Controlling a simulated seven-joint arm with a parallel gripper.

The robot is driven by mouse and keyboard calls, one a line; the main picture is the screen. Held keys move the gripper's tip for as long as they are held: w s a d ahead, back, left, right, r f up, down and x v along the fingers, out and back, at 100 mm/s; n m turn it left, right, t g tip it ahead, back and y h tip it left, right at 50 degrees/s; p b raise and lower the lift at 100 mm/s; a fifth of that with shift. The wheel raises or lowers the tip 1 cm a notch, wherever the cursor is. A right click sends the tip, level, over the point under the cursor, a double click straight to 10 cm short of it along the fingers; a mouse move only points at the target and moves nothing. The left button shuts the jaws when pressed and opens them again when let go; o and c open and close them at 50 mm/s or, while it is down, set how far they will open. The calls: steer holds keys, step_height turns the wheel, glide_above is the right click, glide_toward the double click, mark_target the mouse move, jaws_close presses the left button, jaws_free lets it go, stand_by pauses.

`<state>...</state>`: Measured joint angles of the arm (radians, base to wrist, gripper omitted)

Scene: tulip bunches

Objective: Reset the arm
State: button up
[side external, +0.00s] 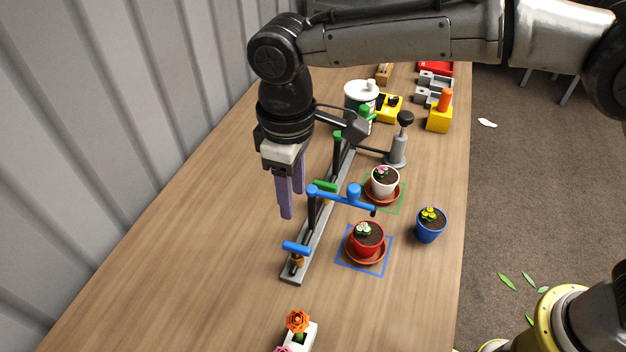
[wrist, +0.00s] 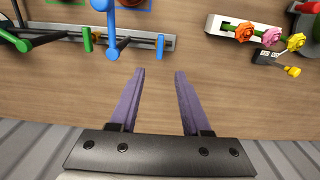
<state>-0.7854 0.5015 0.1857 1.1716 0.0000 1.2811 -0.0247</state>
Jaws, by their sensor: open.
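My gripper (side external: 291,198) hangs over the wooden table, to the left of the grey rail in the side external view. Its purple fingers point down, apart, with nothing between them. In the wrist view my gripper (wrist: 158,75) is open over bare wood. The rail (side external: 293,273) carries blue and green levers and taps; it also shows in the wrist view (wrist: 70,40) ahead of the fingers. My gripper appears apart from the rail.
A red pot (side external: 368,243) stands on a saucer in a blue square, a white pot (side external: 385,184) on a saucer in a green square. A blue pot (side external: 430,227) stands near the right edge. A white holder (wrist: 229,27) holds several flowers. A corrugated wall (side external: 90,130) borders the left.

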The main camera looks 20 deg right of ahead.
steer(key=w+d+r+m+t+y, duration=0.1)
steer(key=w+d+r+m+t, duration=0.15)
steer(key=d+r, duration=0.85)
steer(key=s+d+r+m, duration=0.1)
steer(key=s+d+r, duration=0.15)
steer(key=d, duration=0.35)
steer(key=s+d+r+m, duration=0.1)
steer(key=d+r, duration=0.2)
steer(key=d, duration=0.3)
steer(key=s+d+f+m+t, duration=0.1)
steer(key=s+d+m+t, duration=0.2)
steer(key=s+d, duration=0.8)
steer(key=s+d+f+m+h, duration=0.1)
steer(key=s+d+f, duration=0.1)
steer(key=s+f, duration=0.6)
steer(key=shift+d+f+m, duration=0.2)
steer(key=shift+f+m, duration=0.15)
steer(key=shift+f, duration=0.4)
